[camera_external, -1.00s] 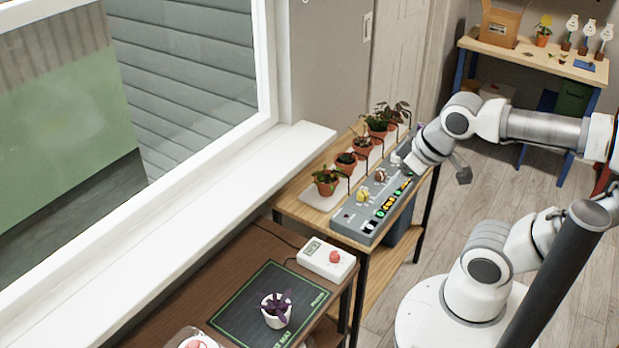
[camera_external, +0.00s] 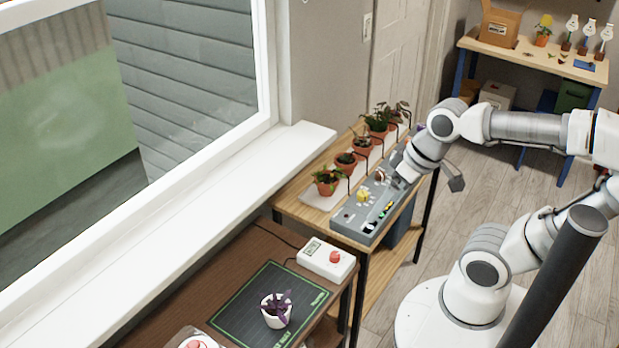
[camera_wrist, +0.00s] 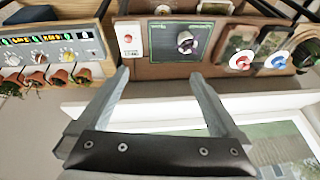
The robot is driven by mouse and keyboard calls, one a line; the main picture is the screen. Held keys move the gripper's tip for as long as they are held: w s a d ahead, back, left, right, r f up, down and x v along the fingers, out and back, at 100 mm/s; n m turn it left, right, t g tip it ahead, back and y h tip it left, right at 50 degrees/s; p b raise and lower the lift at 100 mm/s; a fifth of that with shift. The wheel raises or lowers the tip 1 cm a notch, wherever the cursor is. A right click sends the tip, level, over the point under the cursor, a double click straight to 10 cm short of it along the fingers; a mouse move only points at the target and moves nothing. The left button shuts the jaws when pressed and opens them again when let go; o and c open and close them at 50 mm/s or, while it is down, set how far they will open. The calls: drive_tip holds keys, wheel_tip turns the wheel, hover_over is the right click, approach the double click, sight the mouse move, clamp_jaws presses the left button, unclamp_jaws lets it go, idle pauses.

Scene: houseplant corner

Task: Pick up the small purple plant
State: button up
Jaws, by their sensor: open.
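The small purple plant (camera_external: 284,301) has dark purple leaves and stands upright in a white pot (camera_external: 274,318) on a dark mat (camera_external: 232,309) with a green border. It also shows in the wrist view, where the purple plant (camera_wrist: 186,42) is near the top centre, beyond my fingertips. My gripper (camera_wrist: 160,78) is open, with nothing between its two fingers. In the external view my gripper's end is over the grey control panel, far from the plant, and its fingers are hard to make out.
A white box with a red button (camera_external: 327,259) is beside the mat. The grey control panel (camera_external: 352,226) and several terracotta-potted plants (camera_external: 326,181) stand on the wooden table behind. A white window sill (camera_external: 165,235) runs along the left. Round red and blue items (camera_wrist: 243,60) show in the wrist view.

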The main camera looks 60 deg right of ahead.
drive_tip(key=a+f+m+g+y+b, duration=0.4)
drive_tip(key=f+m, duration=0.1)
drive_tip(key=f, duration=0.6)
drive_tip(key=m+t+y+b, duration=0.7)
drive_tip(key=m+b, duration=0.1)
drive_tip(key=m, duration=1.1)
approach(277, 309)
drive_tip(key=b+x, duration=0.1)
drive_tip(key=x, duration=0.1)
drive_tip(key=f+b+x, duration=0.1)
drive_tip(key=x, duration=0.1)
drive_tip(key=shift+r+b+x, duration=0.2)
drive_tip(key=shift+b+x, duration=0.1)
drive_tip(key=shift+x, duration=1.15)
drive_tip(key=shift+r+b+x, duration=0.25)
drive_tip(key=shift+b+x, duration=0.05)
drive_tip(key=shift+x, duration=1.2)
drive_tip(key=shift+a, duration=0.15)
drive_tip(key=shift+c, duration=0.3)
drive_tip(key=c, duration=1.2)
